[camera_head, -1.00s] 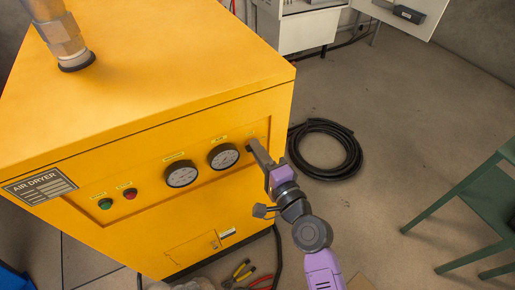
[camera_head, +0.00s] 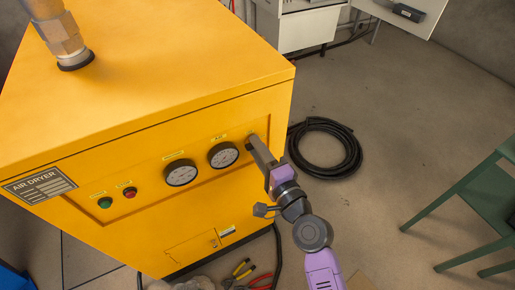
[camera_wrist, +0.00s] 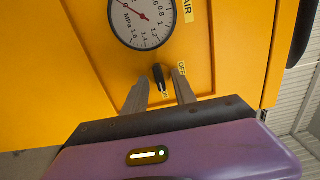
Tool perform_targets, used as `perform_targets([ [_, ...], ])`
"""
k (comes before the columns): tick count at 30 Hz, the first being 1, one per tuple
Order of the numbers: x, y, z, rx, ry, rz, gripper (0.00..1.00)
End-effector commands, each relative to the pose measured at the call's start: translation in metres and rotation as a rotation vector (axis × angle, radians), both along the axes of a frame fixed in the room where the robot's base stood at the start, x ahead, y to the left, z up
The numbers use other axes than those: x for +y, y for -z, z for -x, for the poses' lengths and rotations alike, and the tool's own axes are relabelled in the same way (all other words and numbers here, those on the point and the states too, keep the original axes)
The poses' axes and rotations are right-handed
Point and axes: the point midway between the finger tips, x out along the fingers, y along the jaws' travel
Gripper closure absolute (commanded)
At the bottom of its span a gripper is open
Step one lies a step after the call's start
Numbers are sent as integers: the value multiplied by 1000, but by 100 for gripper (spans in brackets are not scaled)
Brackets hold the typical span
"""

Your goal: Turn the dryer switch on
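The yellow air dryer (camera_head: 140,130) fills the left of the head view. Its black rotary switch (camera_wrist: 158,76) shows in the wrist view below a pressure gauge, between yellow labels; one reads OFF (camera_wrist: 182,68). My gripper (camera_head: 254,146) is at the right end of the dryer's front panel and hides the switch in the head view. In the wrist view my gripper (camera_wrist: 160,86) is open, with one finger on each side of the switch. A gap shows between the fingers and the knob; I cannot tell whether either touches it.
Two round gauges (camera_head: 181,173), a green button (camera_head: 105,203) and a red button (camera_head: 130,193) are on the same panel. A coiled black hose (camera_head: 325,148) lies on the floor to the right. A green chair (camera_head: 480,205) stands at far right. Pliers (camera_head: 242,270) lie below the dryer.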

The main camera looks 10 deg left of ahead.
Motion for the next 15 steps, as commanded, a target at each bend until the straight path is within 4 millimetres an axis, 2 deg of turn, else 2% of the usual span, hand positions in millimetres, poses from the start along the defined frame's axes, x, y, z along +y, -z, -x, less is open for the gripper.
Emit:
perform_targets([
  [15,-40,2,58,3,1,-1,67],
])
